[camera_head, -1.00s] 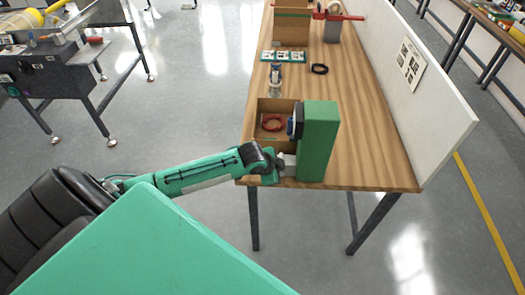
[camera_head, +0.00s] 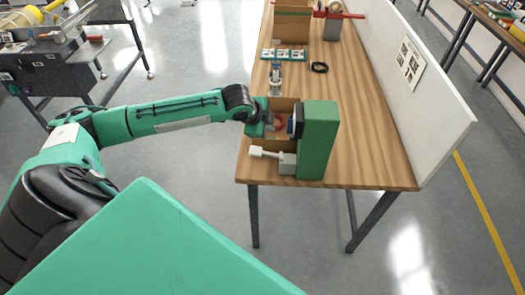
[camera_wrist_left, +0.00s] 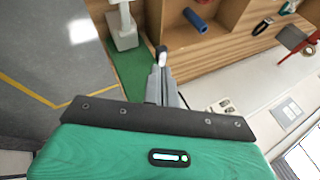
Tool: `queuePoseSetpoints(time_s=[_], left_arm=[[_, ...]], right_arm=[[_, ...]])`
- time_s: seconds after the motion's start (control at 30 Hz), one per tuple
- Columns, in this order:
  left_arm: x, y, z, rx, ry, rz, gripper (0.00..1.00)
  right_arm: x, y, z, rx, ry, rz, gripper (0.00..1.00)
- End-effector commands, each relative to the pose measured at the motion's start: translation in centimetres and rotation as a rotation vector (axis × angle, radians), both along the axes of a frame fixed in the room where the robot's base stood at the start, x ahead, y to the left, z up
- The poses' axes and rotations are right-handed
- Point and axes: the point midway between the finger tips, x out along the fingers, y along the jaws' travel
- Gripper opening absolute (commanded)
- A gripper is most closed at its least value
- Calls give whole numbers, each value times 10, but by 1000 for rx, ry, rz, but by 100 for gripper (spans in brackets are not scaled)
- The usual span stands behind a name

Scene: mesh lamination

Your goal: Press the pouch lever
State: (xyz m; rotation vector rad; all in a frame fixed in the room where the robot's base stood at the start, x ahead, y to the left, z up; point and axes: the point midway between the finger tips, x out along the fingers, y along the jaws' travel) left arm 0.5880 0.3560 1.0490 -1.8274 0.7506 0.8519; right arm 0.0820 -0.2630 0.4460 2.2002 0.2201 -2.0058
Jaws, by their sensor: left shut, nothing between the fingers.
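The pouch machine is a tall green housing (camera_head: 317,140) at the near end of the wooden table. Its pale grey lever (camera_head: 262,152) sticks out to the left from a grey block at the housing's front foot. The lever and block also show in the left wrist view (camera_wrist_left: 122,28), at the top left. My left gripper (camera_head: 270,127) is shut and empty, beyond the lever and apart from it, by the open wooden box. Its closed fingers (camera_wrist_left: 161,62) point up the wrist view, right of the lever. My right gripper is out of view.
A dark blue roller (camera_wrist_left: 194,20) shows beside the fingers. Beyond are a black ring (camera_head: 320,68) and a white board (camera_head: 415,80) along the right.

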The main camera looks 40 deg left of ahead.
Motion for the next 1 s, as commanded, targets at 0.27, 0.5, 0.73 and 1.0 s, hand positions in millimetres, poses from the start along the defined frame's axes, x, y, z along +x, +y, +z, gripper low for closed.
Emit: queuePoseSetpoints(time_s=[0.27,0.5,0.73,1.0], left_arm=[[-1,2,-11,1,0,0,0],[-3,6,-33,1,-1,1,0],[-6,10,-55,1,-1,1,0],[-10,16,-80,0,1,1,0]], right_arm=[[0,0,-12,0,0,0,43],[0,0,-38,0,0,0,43],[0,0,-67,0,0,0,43],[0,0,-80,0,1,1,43]])
